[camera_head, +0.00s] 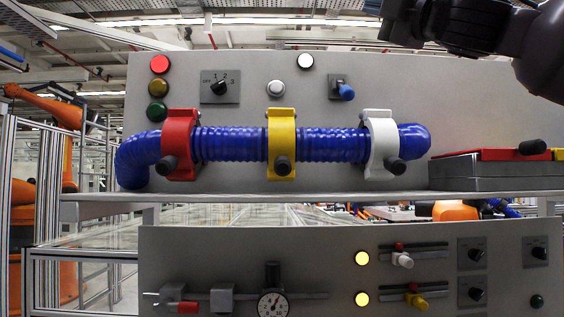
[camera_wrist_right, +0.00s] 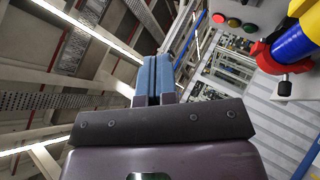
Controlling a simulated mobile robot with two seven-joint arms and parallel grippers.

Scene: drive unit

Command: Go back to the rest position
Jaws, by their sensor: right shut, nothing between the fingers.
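My right gripper (camera_head: 373,6) is at the top edge of the head view, its dark arm coming in from the upper right. It is raised above the upper grey panel (camera_head: 400,75) in the picture and touches nothing visible. In the right wrist view its two blue fingers (camera_wrist_right: 153,78) lie together, with nothing between them. My left gripper is in neither view.
A blue corrugated hose (camera_head: 232,144) runs through red (camera_head: 180,125), yellow (camera_head: 282,120) and white (camera_head: 380,125) clamps on the panel. A grey case with a red top (camera_head: 490,155) stands at right. A lower panel (camera_head: 200,255) carries a gauge, sliders and knobs.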

